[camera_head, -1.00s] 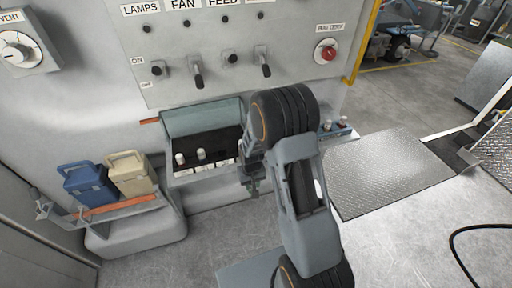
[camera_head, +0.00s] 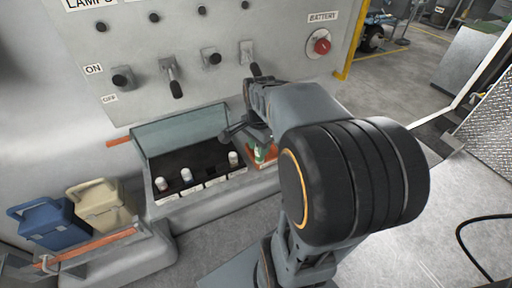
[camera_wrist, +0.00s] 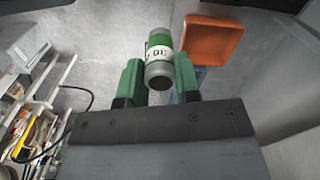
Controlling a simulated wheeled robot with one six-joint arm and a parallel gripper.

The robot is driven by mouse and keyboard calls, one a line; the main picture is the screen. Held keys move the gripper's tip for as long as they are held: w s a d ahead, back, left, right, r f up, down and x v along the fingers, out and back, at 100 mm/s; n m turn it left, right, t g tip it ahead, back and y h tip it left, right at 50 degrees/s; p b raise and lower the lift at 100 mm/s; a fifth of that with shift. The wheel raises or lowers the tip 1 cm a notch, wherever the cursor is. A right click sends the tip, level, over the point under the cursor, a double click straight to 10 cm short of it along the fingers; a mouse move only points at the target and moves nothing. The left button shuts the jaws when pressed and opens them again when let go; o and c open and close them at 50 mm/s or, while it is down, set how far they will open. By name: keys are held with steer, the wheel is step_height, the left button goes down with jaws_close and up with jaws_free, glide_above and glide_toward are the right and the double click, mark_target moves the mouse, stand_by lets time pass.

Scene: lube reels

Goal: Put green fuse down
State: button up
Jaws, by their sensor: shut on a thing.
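The green fuse (camera_wrist: 159,62), a cylinder with grey metal ends and a white label band, is between the two green fingers of my gripper (camera_wrist: 158,82) in the wrist view. My gripper is shut on it. In the head view the green fuse (camera_head: 259,153) shows small under my wrist, beside the fuse box and over or in front of an orange tray (camera_head: 270,157); I cannot tell whether they touch. In the wrist view the orange tray (camera_wrist: 212,42) lies just right of the fuse and looks empty.
An open fuse box (camera_head: 160,212) with a clear lid holds several white-topped fuses. A blue case (camera_head: 52,222) and a beige case (camera_head: 100,205) stand on a shelf at left. The switch panel (camera_head: 200,30) rises behind. A shelf of tools (camera_wrist: 30,125) shows at the wrist view's left.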

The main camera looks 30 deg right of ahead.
steer(key=shift+w+d+f+p, duration=0.15)
steer(key=shift+w+d+f, duration=0.8)
steer(key=shift+w+f, duration=0.95)
steer(key=shift+w+d+f+p, duration=0.2)
steer(key=shift+w+d+f, duration=0.75)
steer(key=shift+w+f, duration=0.95)
steer(key=shift+w+d+f+p, duration=0.15)
steer(key=shift+w+d+f, duration=0.8)
steer(key=shift+w+f, duration=0.95)
steer(key=shift+s+f, duration=0.45)
steer(key=shift+f, duration=0.15)
steer(key=o, duration=0.9)
